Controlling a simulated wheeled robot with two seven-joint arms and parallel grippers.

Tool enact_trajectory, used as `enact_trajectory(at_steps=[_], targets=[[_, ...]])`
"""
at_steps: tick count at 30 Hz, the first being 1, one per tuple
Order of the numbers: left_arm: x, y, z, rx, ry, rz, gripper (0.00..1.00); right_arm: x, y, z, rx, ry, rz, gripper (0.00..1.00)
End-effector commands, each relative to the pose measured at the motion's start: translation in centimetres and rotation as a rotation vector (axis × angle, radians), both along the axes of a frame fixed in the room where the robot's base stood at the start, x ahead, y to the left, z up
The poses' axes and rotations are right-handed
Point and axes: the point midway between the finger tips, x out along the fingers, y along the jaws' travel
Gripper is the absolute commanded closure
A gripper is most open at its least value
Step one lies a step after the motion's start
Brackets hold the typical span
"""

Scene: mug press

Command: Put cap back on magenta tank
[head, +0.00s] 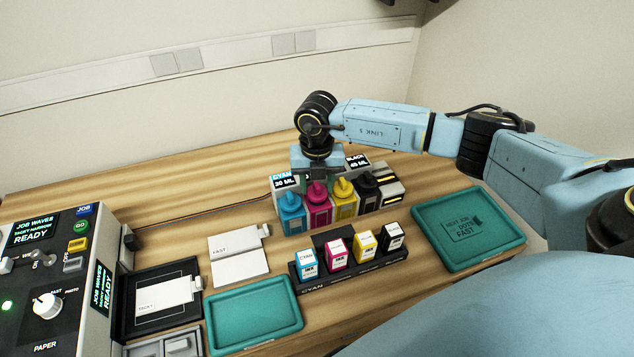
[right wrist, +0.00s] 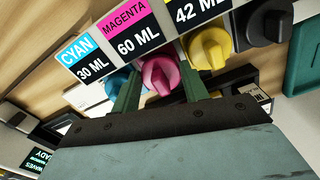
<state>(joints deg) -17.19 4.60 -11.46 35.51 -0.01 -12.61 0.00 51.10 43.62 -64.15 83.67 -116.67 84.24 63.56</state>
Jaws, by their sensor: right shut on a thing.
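The magenta tank (head: 319,212) stands in a row between the cyan tank (head: 291,214) and the yellow tank (head: 345,205). My right gripper (head: 316,176) points down over the magenta tank. In the right wrist view its two green fingers (right wrist: 159,80) are shut on the magenta cap (right wrist: 160,72), one on each side. The cap is at the top of the magenta tank, below the "MAGENTA 60 ML" label (right wrist: 130,28). I cannot tell whether it is fully seated. My left gripper is not in view.
The yellow cap (right wrist: 209,48) and black cap (right wrist: 264,23) are close to the right finger. Ink bottles stand in a black rack (head: 347,268) in front. Teal trays (head: 255,318) (head: 470,228) lie left and right. A control panel (head: 50,270) is at far left.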

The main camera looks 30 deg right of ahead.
Motion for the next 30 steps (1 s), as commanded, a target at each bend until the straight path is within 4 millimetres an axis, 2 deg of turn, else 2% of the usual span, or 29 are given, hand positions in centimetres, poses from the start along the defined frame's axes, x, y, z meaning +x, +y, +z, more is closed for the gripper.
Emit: enact_trajectory(at_steps=[11,12,18,30], targets=[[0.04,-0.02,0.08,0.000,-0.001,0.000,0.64,0.00,0.01,-0.04,0.000,0.000,0.000,0.77],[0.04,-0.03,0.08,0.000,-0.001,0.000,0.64,0.00,0.01,-0.04,0.000,0.000,0.000,0.53],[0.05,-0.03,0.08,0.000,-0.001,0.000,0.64,-0.01,-0.03,-0.05,-0.001,0.000,0.000,0.30],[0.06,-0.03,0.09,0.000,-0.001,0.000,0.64,-0.13,-0.33,-0.16,-0.007,0.005,-0.004,0.30]])
